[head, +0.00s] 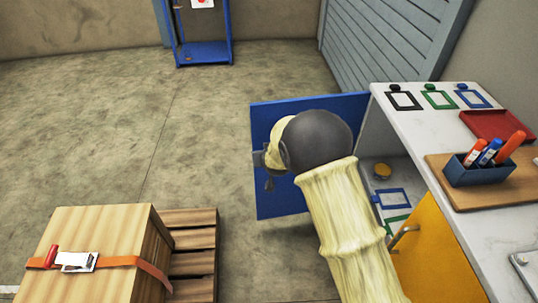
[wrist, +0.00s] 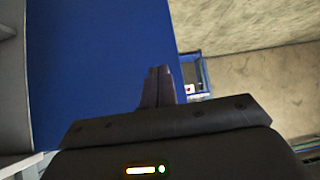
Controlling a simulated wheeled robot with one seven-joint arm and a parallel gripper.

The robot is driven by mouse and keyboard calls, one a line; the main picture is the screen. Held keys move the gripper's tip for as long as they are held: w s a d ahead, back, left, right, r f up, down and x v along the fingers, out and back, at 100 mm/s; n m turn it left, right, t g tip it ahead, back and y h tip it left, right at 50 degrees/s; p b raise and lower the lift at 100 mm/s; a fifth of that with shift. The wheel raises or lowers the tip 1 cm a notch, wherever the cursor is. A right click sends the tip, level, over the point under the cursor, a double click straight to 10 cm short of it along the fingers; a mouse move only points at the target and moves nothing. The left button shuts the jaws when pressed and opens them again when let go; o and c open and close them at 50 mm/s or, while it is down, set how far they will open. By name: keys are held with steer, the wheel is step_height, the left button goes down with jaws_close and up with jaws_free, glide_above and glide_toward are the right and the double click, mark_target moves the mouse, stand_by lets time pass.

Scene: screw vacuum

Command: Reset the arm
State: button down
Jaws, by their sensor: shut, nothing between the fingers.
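My arm reaches forward in the head view, past the front of the counter. My gripper (head: 268,184) is partly hidden behind my own wrist in that view. In the wrist view my gripper (wrist: 158,82) shows its two fingers together, with nothing between them. A blue cabinet door (head: 284,204) stands open in front of my arm, and it fills the left of the wrist view (wrist: 95,65). My gripper is close to the door; I cannot tell whether they touch.
The counter (head: 420,118) at right holds a red tray (head: 497,126) and a pen holder (head: 480,172). A yellow door (head: 432,255) is below. A wooden crate (head: 95,225) and pallet (head: 190,245) stand lower left. A blue rack (head: 205,53) stands far back. Floor at left is clear.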

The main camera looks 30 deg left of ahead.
steer(key=s+d+r+m+g+h, duration=0.15)
steer(key=d+r, duration=0.25)
steer(key=d, duration=0.9)
steer(key=d+r+m+h, duration=0.2)
steer(key=d+r, duration=0.2)
steer(key=d, duration=0.9)
steer(key=s+d+r+m+g+h, duration=0.1)
steer(key=s+d+r+m+g, duration=0.1)
steer(key=s+d, duration=0.75)
steer(key=s+d+r+m+g+h, duration=0.1)
steer(key=s+d+r+m+h, duration=0.1)
steer(key=s+d, duration=0.75)
step_height(320, 180, up, 18)
steer(key=d+p, duration=0.1)
steer(key=p, duration=1.6)
steer(key=shift+w+p, duration=0.4)
steer(key=shift+w, duration=0.05)
steer(key=shift+f+g+y, duration=0.1)
steer(key=shift+g+y, duration=0.15)
